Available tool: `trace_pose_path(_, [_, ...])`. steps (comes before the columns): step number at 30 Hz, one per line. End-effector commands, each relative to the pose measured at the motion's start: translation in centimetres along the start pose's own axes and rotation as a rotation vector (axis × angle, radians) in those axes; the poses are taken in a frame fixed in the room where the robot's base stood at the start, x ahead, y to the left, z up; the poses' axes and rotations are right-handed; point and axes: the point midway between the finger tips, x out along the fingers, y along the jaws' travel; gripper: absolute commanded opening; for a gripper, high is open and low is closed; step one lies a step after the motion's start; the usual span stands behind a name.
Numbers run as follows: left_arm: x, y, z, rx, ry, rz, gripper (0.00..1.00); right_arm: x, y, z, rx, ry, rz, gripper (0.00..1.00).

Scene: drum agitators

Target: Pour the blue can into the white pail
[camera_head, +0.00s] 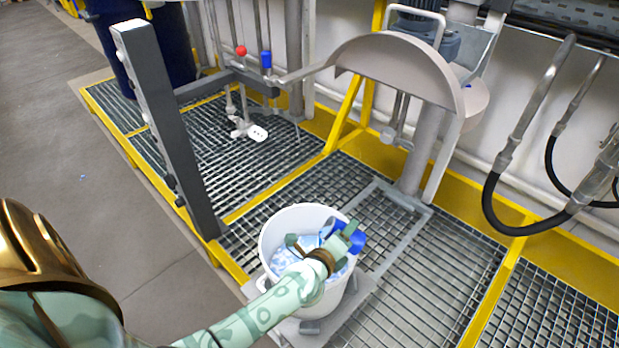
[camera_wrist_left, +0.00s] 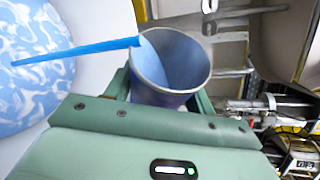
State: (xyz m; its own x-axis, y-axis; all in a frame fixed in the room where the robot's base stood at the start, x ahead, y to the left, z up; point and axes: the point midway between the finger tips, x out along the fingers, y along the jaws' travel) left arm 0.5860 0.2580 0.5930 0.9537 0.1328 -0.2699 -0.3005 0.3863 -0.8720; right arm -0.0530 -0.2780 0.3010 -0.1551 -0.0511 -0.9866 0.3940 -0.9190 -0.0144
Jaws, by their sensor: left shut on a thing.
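The white pail (camera_head: 267,248) stands upright on a pale base over the floor grating, with blue-and-white swirled liquid inside. My left gripper (camera_head: 328,242) is over the pail, shut on the blue can (camera_head: 353,238), which shows at the pail's right rim. In the left wrist view the blue can (camera_wrist_left: 170,65) sits between the fingers, its mouth showing and blue liquid inside. A blue streak (camera_wrist_left: 75,52) runs from the can's lip across to the swirled liquid (camera_wrist_left: 30,85) in the pail (camera_wrist_left: 100,25). The arm hides part of the pail. My right gripper is not in view.
A dark grey post (camera_head: 165,125) stands left of the pail. A beige drum guard (camera_head: 400,60) stands behind it. Black hoses (camera_head: 510,222) hang at the right. Yellow edging (camera_head: 235,268) borders the grating. Open floor (camera_head: 70,130) lies to the left.

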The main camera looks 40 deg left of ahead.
Motion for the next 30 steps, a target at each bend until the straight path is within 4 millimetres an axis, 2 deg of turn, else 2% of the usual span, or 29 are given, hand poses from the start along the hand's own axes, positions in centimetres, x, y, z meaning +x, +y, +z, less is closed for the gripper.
trace_pose_path(30, [-0.05, -0.1, 0.14, -0.076, 0.008, -0.032, 0.25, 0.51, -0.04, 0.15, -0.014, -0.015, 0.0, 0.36])
